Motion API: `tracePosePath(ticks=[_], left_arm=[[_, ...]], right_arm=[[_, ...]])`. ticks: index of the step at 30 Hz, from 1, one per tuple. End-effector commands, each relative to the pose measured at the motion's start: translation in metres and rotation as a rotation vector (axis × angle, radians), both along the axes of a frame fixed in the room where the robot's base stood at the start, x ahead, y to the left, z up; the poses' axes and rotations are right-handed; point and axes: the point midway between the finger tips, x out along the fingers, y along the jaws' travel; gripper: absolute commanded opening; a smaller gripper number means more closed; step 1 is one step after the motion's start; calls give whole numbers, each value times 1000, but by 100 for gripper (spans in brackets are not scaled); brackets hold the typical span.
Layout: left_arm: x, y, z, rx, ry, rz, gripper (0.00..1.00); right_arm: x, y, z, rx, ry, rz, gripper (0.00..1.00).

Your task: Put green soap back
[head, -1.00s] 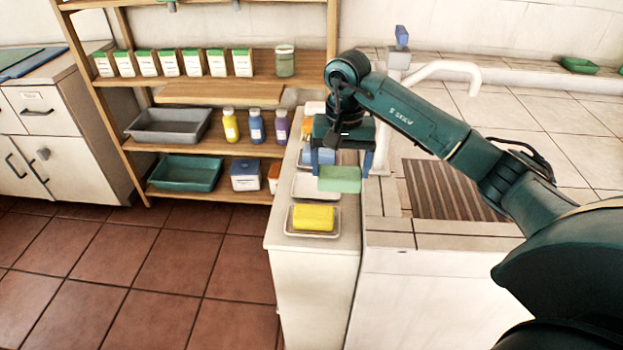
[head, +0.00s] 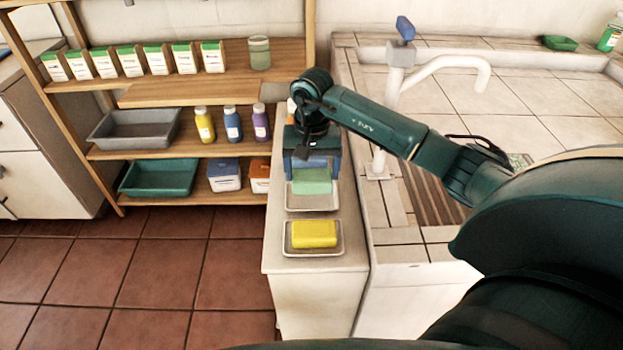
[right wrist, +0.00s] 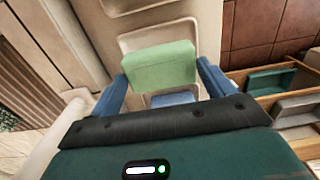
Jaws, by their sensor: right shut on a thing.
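The green soap (head: 312,181) is a pale green block held between the blue fingers of my right gripper (head: 312,176). In the right wrist view the soap (right wrist: 160,66) sits between the fingertips, the gripper shut on it. It is over the far part of a white soap dish (head: 313,203), the middle one on the narrow counter; whether it touches the dish I cannot tell. The dish's rim (right wrist: 128,40) shows around it in the right wrist view. A blue soap (right wrist: 172,98) lies beyond, partly hidden. My left gripper is not in view.
A yellow soap (head: 314,234) lies in a white dish nearest me. The white faucet (head: 395,90) and tiled basin are just right of the counter. A wooden shelf (head: 150,95) with cartons, bottles and trays stands at the left.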

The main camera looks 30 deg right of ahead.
Motion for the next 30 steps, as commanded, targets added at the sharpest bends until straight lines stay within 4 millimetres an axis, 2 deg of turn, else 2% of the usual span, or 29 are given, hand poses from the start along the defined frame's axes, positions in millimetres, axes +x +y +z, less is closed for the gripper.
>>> tracePosePath(ticks=[7, 18, 19, 25, 30], left_arm=[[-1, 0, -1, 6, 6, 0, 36], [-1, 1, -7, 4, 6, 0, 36], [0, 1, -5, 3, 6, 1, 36], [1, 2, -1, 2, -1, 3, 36], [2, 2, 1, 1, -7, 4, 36]], right_arm=[[-1, 0, -32, 2, 3, 0, 43], [0, 0, -38, -1, -2, 0, 43], [0, 0, -37, -1, 0, 0, 83], [0, 0, -37, -1, 1, 0, 99], [0, 0, -37, -1, 1, 0, 100]])
